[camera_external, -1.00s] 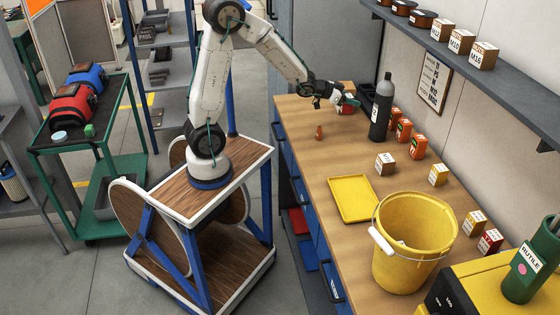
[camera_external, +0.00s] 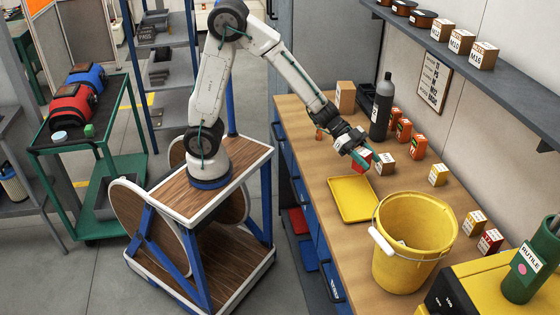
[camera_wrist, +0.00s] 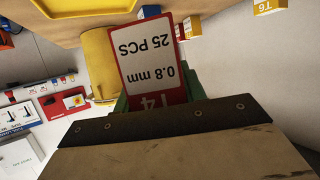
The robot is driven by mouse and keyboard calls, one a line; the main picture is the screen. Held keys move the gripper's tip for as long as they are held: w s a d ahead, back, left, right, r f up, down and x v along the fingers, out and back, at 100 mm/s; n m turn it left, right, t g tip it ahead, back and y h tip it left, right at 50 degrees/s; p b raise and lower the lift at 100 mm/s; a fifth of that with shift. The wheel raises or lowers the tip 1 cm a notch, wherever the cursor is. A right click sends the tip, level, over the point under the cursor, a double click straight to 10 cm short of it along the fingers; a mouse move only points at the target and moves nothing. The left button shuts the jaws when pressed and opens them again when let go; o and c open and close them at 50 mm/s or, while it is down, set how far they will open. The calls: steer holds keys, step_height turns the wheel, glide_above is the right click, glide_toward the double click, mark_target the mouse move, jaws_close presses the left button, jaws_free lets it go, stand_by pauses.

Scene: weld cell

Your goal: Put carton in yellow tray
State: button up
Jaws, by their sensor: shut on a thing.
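My gripper (camera_external: 362,160) is shut on a small red and white carton (camera_external: 363,156), held above the bench just beyond the far edge of the yellow tray. In the wrist view the carton (camera_wrist: 152,60) fills the middle, its label reading "0.8 mm 25 PCS" upside down; the green fingers (camera_wrist: 195,88) are partly hidden behind it. The yellow tray (camera_external: 355,203) lies flat and empty on the wooden bench, left of the yellow bucket.
A yellow bucket (camera_external: 411,240) with its handle stands right next to the tray. A brown-white carton (camera_external: 386,164) stands close to my gripper.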

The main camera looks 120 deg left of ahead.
steer(key=d+f, duration=0.1)
steer(key=d+f+m+h, duration=0.1)
steer(key=d+f+h, duration=0.1)
steer(key=shift+s+d+f+m+g, duration=0.3)
steer(key=shift+f+m, duration=0.1)
glide_above(356, 195)
steer(key=shift+d+f, duration=0.1)
steer(key=shift+f, duration=2)
steer(key=shift+f, duration=0.15)
steer(key=o, duration=1)
